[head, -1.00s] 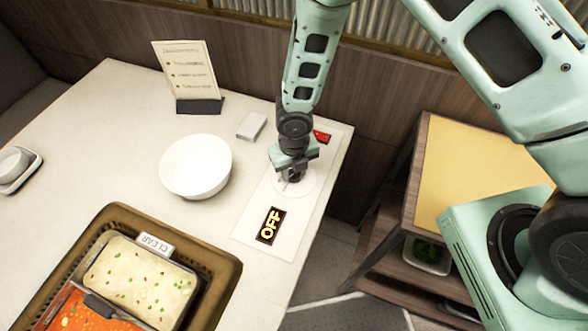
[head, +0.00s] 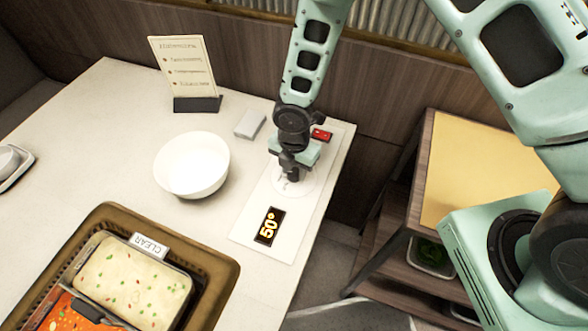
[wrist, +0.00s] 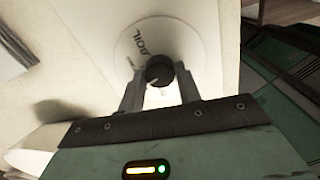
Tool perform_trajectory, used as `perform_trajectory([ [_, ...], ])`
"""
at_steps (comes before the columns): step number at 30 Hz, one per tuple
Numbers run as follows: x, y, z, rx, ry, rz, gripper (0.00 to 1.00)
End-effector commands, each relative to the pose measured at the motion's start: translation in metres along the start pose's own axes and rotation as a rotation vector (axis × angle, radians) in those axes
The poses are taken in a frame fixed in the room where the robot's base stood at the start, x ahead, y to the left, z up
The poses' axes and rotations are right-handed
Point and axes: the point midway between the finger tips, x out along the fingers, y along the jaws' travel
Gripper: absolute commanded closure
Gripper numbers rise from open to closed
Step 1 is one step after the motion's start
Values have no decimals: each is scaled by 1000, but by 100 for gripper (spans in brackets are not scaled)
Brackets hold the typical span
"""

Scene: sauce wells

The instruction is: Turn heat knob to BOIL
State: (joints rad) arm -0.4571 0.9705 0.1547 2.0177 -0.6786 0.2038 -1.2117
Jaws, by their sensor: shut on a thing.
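The heat knob (wrist: 159,72) is a small dark round knob on a white dial marked BOIL (wrist: 143,45) in the wrist view. My gripper (wrist: 160,88) is over it with a finger on each side, shut on the knob. In the head view my gripper (head: 291,172) points down on the dial and hides most of the knob. A display (head: 269,227) on the white control panel (head: 290,245) reads 50°.
A red item (head: 321,135) lies at the panel's far end. A white bowl (head: 191,164), a small white box (head: 249,124) and a menu stand (head: 185,72) are to the left.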

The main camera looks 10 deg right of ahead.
Motion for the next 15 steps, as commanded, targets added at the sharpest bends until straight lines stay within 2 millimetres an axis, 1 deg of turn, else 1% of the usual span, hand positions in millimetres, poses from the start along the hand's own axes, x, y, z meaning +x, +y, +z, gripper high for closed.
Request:
perform_trajectory([
  [15,0,1,1,492,-1,4,89],
])
